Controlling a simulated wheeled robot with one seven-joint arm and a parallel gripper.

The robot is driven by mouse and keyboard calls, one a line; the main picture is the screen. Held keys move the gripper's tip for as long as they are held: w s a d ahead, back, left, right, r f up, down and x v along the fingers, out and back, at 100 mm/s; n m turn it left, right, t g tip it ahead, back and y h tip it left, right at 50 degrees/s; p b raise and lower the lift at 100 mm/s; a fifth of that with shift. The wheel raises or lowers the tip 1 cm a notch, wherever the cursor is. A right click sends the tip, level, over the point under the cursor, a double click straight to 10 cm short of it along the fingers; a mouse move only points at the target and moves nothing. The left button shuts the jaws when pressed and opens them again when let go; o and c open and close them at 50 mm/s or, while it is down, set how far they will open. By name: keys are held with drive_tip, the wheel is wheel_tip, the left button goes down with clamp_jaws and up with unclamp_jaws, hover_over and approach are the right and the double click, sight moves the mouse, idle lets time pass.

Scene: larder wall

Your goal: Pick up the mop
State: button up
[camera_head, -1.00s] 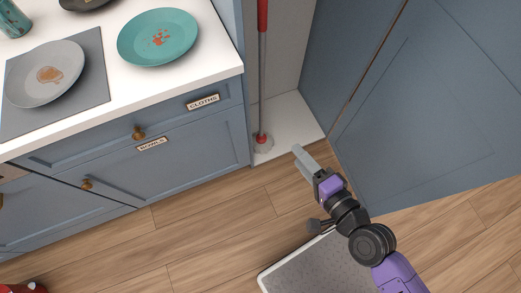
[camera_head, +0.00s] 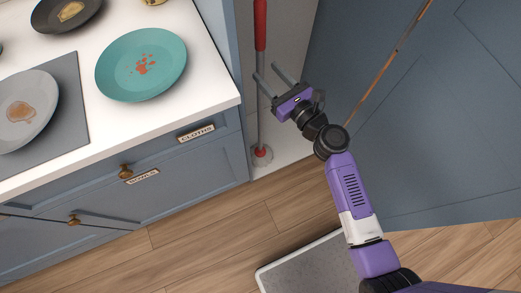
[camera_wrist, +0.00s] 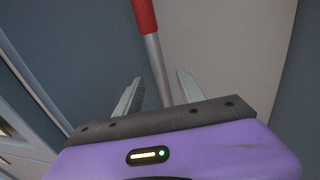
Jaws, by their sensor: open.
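The mop (camera_head: 261,95) stands upright in the narrow recess between the counter and the blue door. It has a red upper handle, a grey metal pole and a pale head with a red collar on the recess floor. My gripper (camera_head: 274,74) is open, at the pole just below the red handle. In the wrist view the mop pole (camera_wrist: 157,70) runs between the two open fingers of my gripper (camera_wrist: 157,84). The fingers appear apart from the pole. The lower pole is hidden behind the gripper body in the wrist view.
The counter (camera_head: 215,95) with a teal plate (camera_head: 120,80) and a grey plate (camera_head: 25,100) lies left of the recess. The blue door (camera_head: 440,110) stands close on the right of my arm. Wooden floor (camera_head: 200,230) is clear in front of the drawers.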

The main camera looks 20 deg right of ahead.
sight(262, 69)
drive_tip(key=w, duration=0.4)
drive_tip(key=shift+w+a+f, duration=0.2)
drive_tip(key=shift+a, duration=0.2)
clamp_jaws()
drive_tip(key=shift+r, duration=0.1)
